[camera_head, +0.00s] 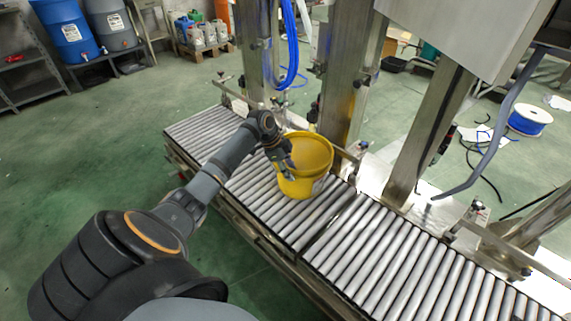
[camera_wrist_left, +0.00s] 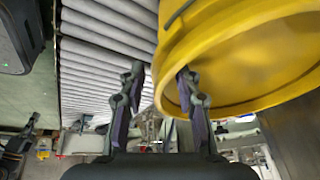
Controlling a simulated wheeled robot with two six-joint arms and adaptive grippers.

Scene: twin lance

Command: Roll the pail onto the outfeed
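The yellow pail (camera_head: 310,186) stands upright with an open top on the roller conveyor (camera_head: 225,127), beside a steel post. In the left wrist view the pail (camera_wrist_left: 235,60) fills the upper right, with its rim close to the fingers. My left gripper (camera_head: 283,160) is at the pail's left side, near the rim. Its fingers (camera_wrist_left: 160,95) are spread apart. One finger overlaps the pail's mouth and the other is outside it over the rollers; I cannot tell whether either touches. The roller section at the lower right (camera_head: 385,262) lies past a seam in front of the pail. My right gripper is not in view.
Steel posts (camera_head: 350,75) and a guide rail stand along the conveyor's far side. A metal housing (camera_head: 460,35) hangs at the upper right, with a grey bent bar below it. The rollers to the lower right of the pail are clear.

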